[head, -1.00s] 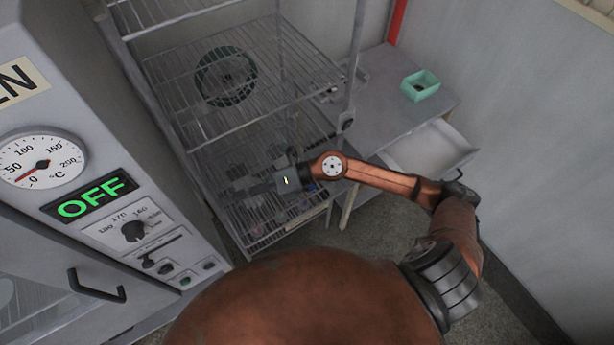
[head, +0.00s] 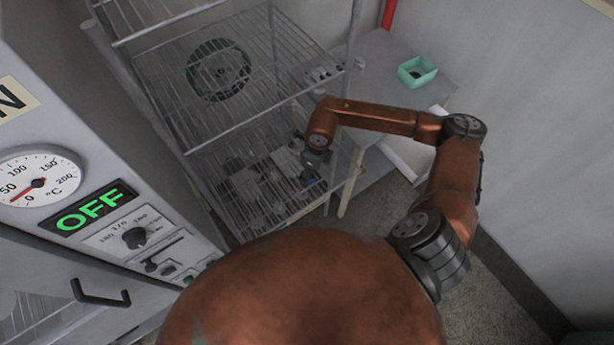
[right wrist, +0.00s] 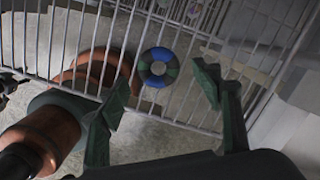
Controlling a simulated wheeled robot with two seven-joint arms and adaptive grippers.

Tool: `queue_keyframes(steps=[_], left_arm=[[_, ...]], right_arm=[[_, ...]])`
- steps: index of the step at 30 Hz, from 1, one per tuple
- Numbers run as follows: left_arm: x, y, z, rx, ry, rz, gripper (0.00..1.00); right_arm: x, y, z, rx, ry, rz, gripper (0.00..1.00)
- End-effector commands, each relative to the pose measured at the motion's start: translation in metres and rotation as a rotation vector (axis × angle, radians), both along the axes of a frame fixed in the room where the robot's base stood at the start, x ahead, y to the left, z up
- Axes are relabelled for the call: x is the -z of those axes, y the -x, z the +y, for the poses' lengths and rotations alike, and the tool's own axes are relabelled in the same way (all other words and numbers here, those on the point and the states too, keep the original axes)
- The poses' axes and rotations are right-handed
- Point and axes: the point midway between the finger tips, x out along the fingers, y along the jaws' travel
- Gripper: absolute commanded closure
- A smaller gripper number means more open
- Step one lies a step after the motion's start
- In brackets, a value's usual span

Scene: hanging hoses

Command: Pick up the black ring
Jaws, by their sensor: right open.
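I cannot make out a plainly black ring in any view. A small ring with blue and dark segments (right wrist: 158,82) shows in the right wrist view, by the bars of a wire rack; whether it lies on the rack or beyond it is unclear. My right gripper (right wrist: 161,92) is open and empty, its two dark green fingers on either side of that ring in the picture, apart from it. In the head view my right gripper (head: 310,172) points down by the right end of the lower wire shelf (head: 262,222). My left gripper is not in view.
A dark green round coil (head: 220,70) is on the upper wire shelf. Several small items crowd the lower shelf. A teal tray (head: 416,80) with a dark thing inside stands on the table (head: 382,48), above an open drawer. An oven panel is at left.

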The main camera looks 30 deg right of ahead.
Motion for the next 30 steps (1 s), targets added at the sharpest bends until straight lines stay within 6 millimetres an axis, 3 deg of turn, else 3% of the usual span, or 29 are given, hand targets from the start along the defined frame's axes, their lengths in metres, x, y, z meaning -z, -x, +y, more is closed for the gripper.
queue_keyframes(steps=[6, 14, 30], left_arm=[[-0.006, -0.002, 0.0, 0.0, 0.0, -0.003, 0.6], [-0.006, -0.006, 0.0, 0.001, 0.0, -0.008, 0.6], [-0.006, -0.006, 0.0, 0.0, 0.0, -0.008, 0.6]], right_arm=[[0.023, -0.003, 0.004, -0.001, -0.003, 0.001, 0.4], [0.026, -0.003, 0.005, -0.003, -0.002, 0.0, 0.41], [0.025, -0.004, 0.005, -0.004, -0.002, -0.001, 0.78]])
